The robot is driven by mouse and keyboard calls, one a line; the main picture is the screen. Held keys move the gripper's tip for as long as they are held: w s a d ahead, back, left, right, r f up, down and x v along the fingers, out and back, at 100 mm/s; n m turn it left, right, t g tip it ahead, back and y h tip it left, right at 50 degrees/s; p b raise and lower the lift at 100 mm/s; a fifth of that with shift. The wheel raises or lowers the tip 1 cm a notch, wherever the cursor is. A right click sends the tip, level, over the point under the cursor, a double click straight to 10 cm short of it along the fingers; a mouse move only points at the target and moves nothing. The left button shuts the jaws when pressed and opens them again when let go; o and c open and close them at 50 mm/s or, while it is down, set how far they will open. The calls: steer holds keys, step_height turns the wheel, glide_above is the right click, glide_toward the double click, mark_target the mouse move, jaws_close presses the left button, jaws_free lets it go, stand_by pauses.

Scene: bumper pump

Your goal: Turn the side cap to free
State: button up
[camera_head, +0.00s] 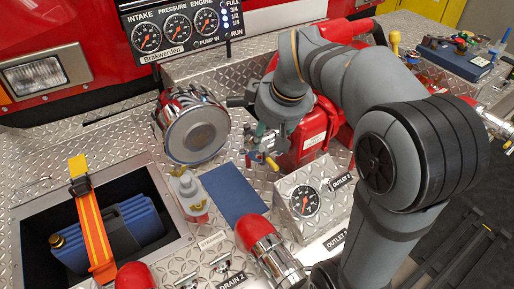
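A large round chrome cap (195,131) with a grey face sits on the bumper, left of my gripper. A chrome fitting (496,122) juts out at the far right edge, partly cut off by the frame. I cannot tell which of the two is the side cap. My gripper (262,150) points down between the large cap and a red pump body (305,138), apart from the large cap. Its fingers are small and blend with the coloured parts behind, so I cannot tell whether it is open or shut. My arm hides part of the pump.
A gauge panel (178,28) stands behind the large cap. An open bin (30,205) holds a blue case (120,228) under an orange strap (92,225). A red-topped chrome fitting (268,245) and an outlet gauge (305,201) stand in front. A flat blue plate (230,192) lies clear.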

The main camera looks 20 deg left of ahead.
mark_target(262, 148)
steer(key=x, duration=0.7)
steer(key=shift+a+f+b, duration=0.15)
steer(key=shift+f+b, duration=0.15)
steer(key=shift+f, duration=0.05)
steer(key=shift+c, duration=0.8)
steer(key=c, duration=0.5)
jaws_close()
steer(key=shift+f, duration=0.2)
